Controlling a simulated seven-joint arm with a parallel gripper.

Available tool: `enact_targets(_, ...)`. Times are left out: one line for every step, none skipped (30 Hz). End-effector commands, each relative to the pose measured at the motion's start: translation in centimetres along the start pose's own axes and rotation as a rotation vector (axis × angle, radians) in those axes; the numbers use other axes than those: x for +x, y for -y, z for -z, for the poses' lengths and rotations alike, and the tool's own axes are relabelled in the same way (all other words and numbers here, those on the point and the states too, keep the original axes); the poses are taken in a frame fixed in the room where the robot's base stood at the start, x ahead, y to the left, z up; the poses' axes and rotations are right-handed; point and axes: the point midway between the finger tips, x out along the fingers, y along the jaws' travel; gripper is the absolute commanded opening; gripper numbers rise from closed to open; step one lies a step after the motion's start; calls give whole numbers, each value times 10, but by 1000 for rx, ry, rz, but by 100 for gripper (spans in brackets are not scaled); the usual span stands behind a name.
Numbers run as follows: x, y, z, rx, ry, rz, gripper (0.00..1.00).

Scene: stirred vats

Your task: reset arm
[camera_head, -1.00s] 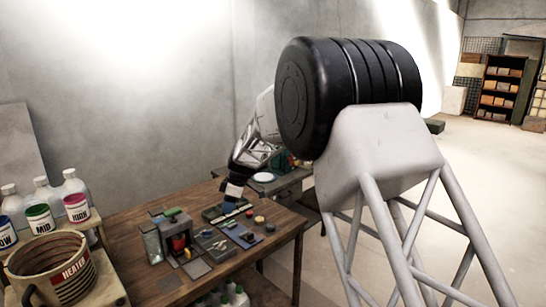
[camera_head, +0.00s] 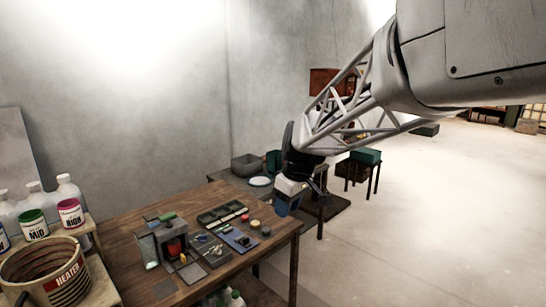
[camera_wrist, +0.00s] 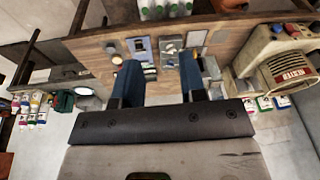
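My gripper (camera_head: 287,204) hangs beyond the right end of the wooden table in the head view, clear of the things on it. In the wrist view my gripper (camera_wrist: 160,82) shows two blue fingers spread apart with nothing between them. The wooden table (camera_head: 145,212) carries a small dark device with a red front (camera_head: 175,245), a dark tray (camera_head: 222,213) and several small parts.
A pot labelled HEATER (camera_head: 48,275) stands at the left, with white bottles (camera_head: 70,200) behind it. A grey bin (camera_head: 245,163) and a white plate (camera_head: 260,181) rest on a back bench. Open floor (camera_head: 440,220) lies to the right.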

Motion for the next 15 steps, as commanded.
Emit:
enact_targets(-8,6,-15,34,0,-12,38)
enact_targets(-11,9,-23,56,1,-18,38)
enact_targets(-16,13,-34,87,1,-27,38)
enact_targets(-18,17,-43,111,3,-33,38)
enact_targets(-21,20,-51,133,4,-40,38)
enact_targets(-25,25,-63,163,4,-48,38)
enact_targets(-27,28,-71,186,4,-54,38)
enact_targets(-30,32,-79,209,4,-61,38)
enact_targets(-33,37,-90,239,5,-70,38)
enact_targets(-35,41,-99,261,5,-76,38)
enact_targets(-37,45,-107,284,5,-83,38)
enact_targets(-39,50,-118,315,4,-91,38)
enact_targets(-41,54,-126,338,3,-98,38)
enact_targets(-42,58,-134,360,3,-105,38)
enact_targets(-43,64,-146,390,3,-114,38)
